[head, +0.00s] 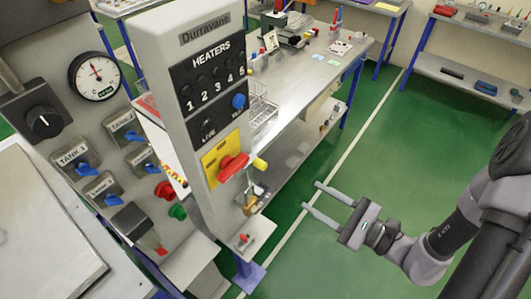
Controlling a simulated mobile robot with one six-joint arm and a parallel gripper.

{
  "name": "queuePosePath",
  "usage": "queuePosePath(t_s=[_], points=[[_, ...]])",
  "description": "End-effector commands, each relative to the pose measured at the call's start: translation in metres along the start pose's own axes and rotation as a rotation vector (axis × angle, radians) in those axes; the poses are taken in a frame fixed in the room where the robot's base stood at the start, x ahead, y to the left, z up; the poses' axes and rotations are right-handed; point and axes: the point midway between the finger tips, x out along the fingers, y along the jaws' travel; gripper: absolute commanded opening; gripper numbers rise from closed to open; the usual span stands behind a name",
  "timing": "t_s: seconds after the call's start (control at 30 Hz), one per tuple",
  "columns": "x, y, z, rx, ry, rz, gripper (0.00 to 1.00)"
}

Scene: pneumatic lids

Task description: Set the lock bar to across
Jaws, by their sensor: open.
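A narrow grey panel (170,60) marked "Durravane" and "HEATERS" stands upright left of centre. On its yellow plate (215,160) is a red handle (232,166), with a yellow knob (260,164) at its right. Below it, a small metal fitting with a brass-coloured part (250,203) sticks out from the panel. No part is labelled as the lock bar, and I cannot tell for certain which part it is or how it is set. My gripper (310,195) is open and empty, right of the panel and apart from it, fingers pointing left.
A left-hand panel holds a gauge (95,75), a black knob (44,122) and blue-handled switches (82,168). A red button (164,189) and a green button (177,211) sit beside it. A workbench (320,75) stands behind. Green floor (380,140) is clear around my gripper.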

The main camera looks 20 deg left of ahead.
Motion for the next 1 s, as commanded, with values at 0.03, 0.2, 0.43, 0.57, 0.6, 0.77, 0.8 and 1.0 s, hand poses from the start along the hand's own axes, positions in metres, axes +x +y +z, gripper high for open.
queuePosePath(t_s=[0.03, 0.2, 0.43, 0.57, 0.6, 0.77, 0.8, 1.0], points=[[0.015, 0.003, -0.001, -0.002, -0.003, 0.009, 0.42], [0.068, 0.003, 0.0, -0.004, -0.003, 0.01, 0.42], [0.127, 0.002, 0.0, -0.005, -0.002, 0.006, 0.42], [0.144, 0.001, -0.001, -0.006, 0.0, 0.004, 0.42], [0.148, 0.001, -0.001, -0.006, 0.0, 0.002, 0.42], [0.153, 0.001, -0.001, -0.005, 0.0, 0.001, 0.42], [0.153, 0.001, -0.001, -0.005, 0.001, 0.0, 0.42], [0.153, 0.001, -0.001, -0.005, 0.001, 0.001, 0.3]])
